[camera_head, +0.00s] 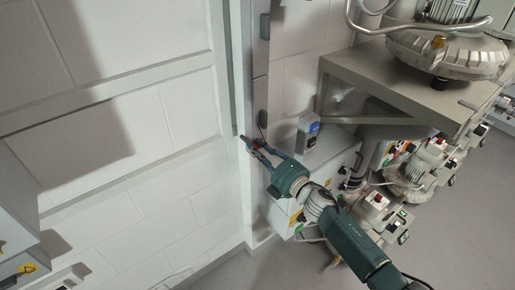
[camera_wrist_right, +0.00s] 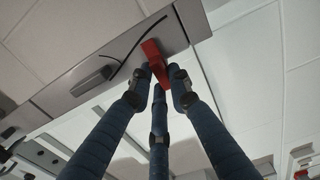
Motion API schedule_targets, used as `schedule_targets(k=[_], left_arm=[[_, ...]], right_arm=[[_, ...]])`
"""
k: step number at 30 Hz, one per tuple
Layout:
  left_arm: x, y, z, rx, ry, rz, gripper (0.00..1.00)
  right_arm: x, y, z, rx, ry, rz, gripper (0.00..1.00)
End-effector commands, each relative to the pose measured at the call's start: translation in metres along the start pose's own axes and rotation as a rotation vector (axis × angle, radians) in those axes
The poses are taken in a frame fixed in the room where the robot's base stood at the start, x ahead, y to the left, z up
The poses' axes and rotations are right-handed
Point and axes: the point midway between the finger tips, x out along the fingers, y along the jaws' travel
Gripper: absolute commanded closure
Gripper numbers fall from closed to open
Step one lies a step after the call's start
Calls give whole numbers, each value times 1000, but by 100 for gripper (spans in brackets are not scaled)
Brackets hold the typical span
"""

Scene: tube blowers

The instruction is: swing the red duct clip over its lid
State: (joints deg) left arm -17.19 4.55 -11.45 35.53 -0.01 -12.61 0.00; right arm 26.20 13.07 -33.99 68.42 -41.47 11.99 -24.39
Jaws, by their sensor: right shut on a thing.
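The red duct clip (camera_wrist_right: 154,60) sits against the grey duct (camera_wrist_right: 100,62) in the right wrist view. My right gripper (camera_wrist_right: 160,82) is shut on the clip, with its blue fingers around it. In the head view my right gripper (camera_head: 258,149) reaches the upright grey duct (camera_head: 259,92) near the wall. The clip shows there only as a small reddish spot (camera_head: 248,141) by the fingertips. Whether the clip lies across the lid cannot be told. My left gripper is not in view.
A grey box with a blue-screened device (camera_head: 308,136) stands right of the gripper. A bracket shelf (camera_head: 400,80) carries a large blower (camera_head: 450,45). The wall left of the duct is clear.

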Motion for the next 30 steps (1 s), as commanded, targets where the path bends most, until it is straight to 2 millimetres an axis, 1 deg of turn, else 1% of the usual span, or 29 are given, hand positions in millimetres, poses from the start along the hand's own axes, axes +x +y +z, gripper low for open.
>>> schedule_targets(k=[1,14,15,17,18,26,30], left_arm=[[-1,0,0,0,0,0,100],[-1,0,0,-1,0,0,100],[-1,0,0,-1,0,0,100],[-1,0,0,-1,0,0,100],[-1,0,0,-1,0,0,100],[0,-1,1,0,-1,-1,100],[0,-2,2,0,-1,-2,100]], right_arm=[[1,7,6,7,-10,9,100],[1,7,6,18,-10,9,100],[1,7,6,18,-10,9,78],[1,6,6,18,-10,8,66],[1,6,6,17,-9,8,62],[0,2,3,16,-5,3,62],[-9,1,4,14,-4,2,62]])
